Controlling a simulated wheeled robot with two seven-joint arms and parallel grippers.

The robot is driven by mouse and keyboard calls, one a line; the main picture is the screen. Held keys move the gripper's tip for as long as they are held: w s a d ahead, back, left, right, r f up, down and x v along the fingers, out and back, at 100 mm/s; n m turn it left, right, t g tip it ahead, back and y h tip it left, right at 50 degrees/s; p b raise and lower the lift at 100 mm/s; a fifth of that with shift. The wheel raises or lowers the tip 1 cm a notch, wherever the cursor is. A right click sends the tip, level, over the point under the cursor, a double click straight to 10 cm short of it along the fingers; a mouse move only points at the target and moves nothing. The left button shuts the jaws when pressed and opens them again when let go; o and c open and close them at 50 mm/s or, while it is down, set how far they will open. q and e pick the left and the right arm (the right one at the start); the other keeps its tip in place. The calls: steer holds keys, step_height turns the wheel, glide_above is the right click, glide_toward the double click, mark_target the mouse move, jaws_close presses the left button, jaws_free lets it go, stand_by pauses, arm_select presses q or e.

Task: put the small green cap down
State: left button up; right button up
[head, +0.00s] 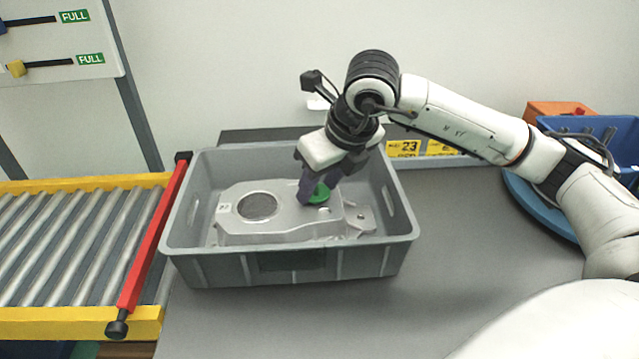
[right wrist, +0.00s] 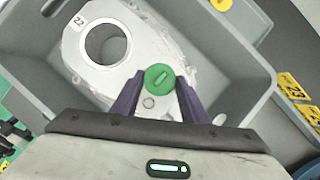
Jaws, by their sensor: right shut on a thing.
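The small green cap (head: 319,194) is between the fingers of my right gripper (head: 312,190), low over the grey metal casting (head: 280,222). In the right wrist view the round cap (right wrist: 160,77) sits between the two dark fingertips, which are shut on it. The casting also shows there (right wrist: 150,38), with a large round opening and a "22" label. I cannot tell whether the cap touches the casting. The casting lies in a grey crate (head: 290,270). My left gripper is not in view.
A roller conveyor (head: 70,240) with a red bar (head: 150,245) stands left of the crate. Yellow "23" labels (head: 405,148) are behind it. A blue bin (head: 600,135) and a blue round thing (head: 535,207) are at right. The grey table right of the crate is clear.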

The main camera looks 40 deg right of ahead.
steer(key=shift+s+f+b, duration=0.3)
steer(key=shift+f+b, duration=0.5)
steer(key=o, duration=1)
steer(key=shift+a, duration=0.1)
steer(key=shift+r+p, duration=0.8)
steer(key=shift+r, duration=0.1)
steer(key=v, duration=1.1)
steer(key=shift+r, duration=0.3)
steer(key=shift+w, duration=0.1)
